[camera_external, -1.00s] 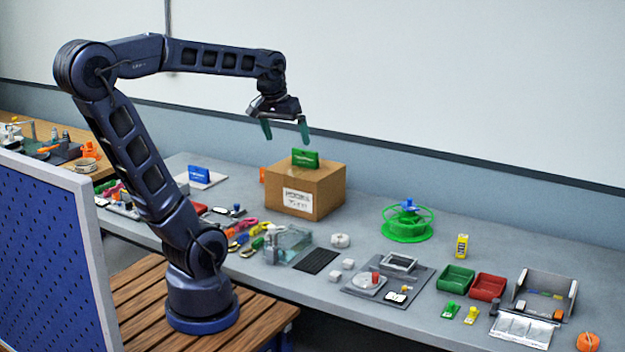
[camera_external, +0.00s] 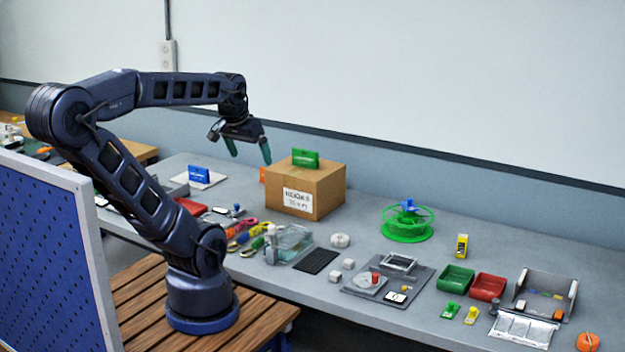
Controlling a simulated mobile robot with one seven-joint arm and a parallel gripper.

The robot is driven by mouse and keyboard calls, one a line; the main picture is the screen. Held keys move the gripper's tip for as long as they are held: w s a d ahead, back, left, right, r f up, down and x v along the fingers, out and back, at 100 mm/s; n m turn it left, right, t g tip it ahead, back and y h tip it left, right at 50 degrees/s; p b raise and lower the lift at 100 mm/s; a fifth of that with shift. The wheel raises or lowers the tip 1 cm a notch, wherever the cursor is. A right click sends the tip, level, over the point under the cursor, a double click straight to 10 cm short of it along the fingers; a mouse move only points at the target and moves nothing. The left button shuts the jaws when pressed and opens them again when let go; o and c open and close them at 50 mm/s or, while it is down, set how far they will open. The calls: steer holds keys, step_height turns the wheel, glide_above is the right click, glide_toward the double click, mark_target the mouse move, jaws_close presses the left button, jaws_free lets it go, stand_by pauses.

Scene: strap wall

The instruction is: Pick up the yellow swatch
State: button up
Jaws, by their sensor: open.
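My gripper (camera_external: 249,150) is open and empty, with its two green fingers pointing down. It is in the air, to the left of the cardboard box in the picture and well away from the yellow things. Small flat coloured pieces lie in the grey open bin (camera_external: 566,284) at the right, and one of them looks like a yellow swatch (camera_external: 558,296); it is too small to be sure. A yellow tag-like piece (camera_external: 471,315) lies in front of the red tray, and a yellow upright block (camera_external: 462,246) stands behind the green tray.
The cardboard box (camera_external: 318,195) with a green item (camera_external: 305,158) on top stands near the gripper. A green reel (camera_external: 408,222), a green tray (camera_external: 456,277), a red tray (camera_external: 488,287) and a grey board (camera_external: 415,285) occupy the bench. Bare bench shows around the reel.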

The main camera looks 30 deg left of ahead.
steer(key=c, duration=1.4)
steer(key=shift+o, duration=0.2)
steer(key=w+d+f+m+h, duration=0.1)
steer(key=w+d+f+m, duration=0.15)
steer(key=w+d, duration=0.5)
steer(key=w+d+f+m, duration=0.2)
steer(key=w+d+m, duration=0.2)
steer(key=d, duration=0.6)
steer(key=w+d+f+m+h, duration=0.1)
steer(key=w+d+f+m, duration=0.15)
steer(key=w+d, duration=0.5)
steer(key=m+g+h, duration=0.3)
steer(key=m+g, duration=0.1)
steer(key=m, duration=0.3)
glide_toward(472, 308)
steer(key=shift+x, duration=4.65)
